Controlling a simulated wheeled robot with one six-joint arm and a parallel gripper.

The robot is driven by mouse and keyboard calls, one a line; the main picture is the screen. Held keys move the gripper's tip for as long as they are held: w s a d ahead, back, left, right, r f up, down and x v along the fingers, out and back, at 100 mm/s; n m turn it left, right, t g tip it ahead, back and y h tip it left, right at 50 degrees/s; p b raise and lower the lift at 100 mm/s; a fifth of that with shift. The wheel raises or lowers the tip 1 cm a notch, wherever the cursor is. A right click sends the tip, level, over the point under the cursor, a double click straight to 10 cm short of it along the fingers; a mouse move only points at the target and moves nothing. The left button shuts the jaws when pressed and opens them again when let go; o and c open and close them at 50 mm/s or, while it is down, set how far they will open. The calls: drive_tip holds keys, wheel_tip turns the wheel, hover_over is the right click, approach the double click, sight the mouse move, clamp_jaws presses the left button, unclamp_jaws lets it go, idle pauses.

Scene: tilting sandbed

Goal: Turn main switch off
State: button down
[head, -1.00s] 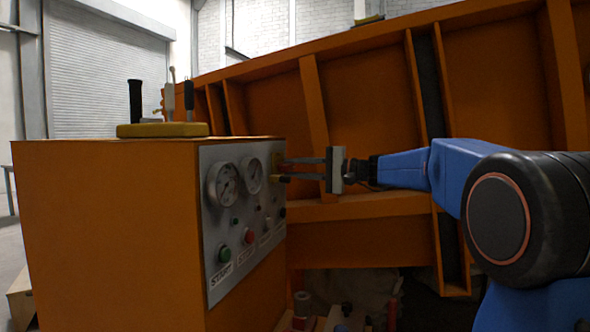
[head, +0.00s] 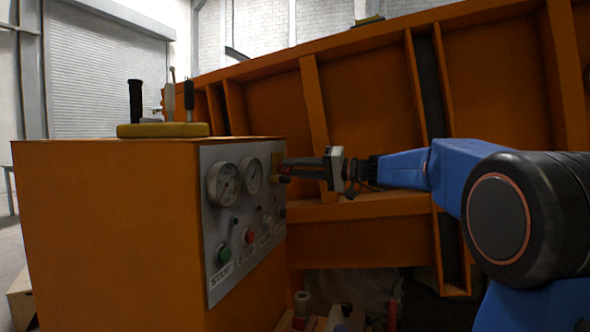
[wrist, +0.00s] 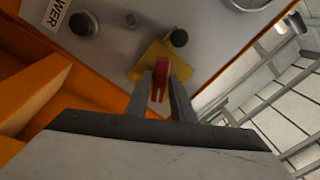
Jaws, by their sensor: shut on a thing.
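The main switch shows in the wrist view as a red handle (wrist: 161,78) on a yellow plate (wrist: 150,58), mounted on the grey control panel (wrist: 215,35). In the head view the yellow plate (head: 276,160) is at the panel's far upper edge. My gripper (head: 284,170) reaches it from the right. In the wrist view my gripper (wrist: 162,80) has its two fingers on either side of the red handle, shut on it. The fingers partly hide the handle's sides.
The orange control box (head: 110,230) carries gauges (head: 223,184) and a green start button (head: 223,254). Levers stand on a yellow base (head: 162,130) on top. The orange sandbed frame (head: 360,100) rises close behind my arm.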

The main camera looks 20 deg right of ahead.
drive_tip(key=n, duration=0.5)
drive_tip(key=shift+n, duration=0.3)
drive_tip(key=n, duration=0.5)
drive_tip(key=shift+f+n, duration=0.1)
drive_tip(key=shift+n, duration=0.3)
drive_tip(key=c, duration=1.6)
unclamp_jaws()
drive_tip(key=shift+c, duration=0.2)
drive_tip(key=v, duration=1.7)
drive_tip(key=shift+d, duration=0.2)
drive_tip(key=shift+s+d, duration=0.1)
drive_tip(key=shift+s, duration=0.1)
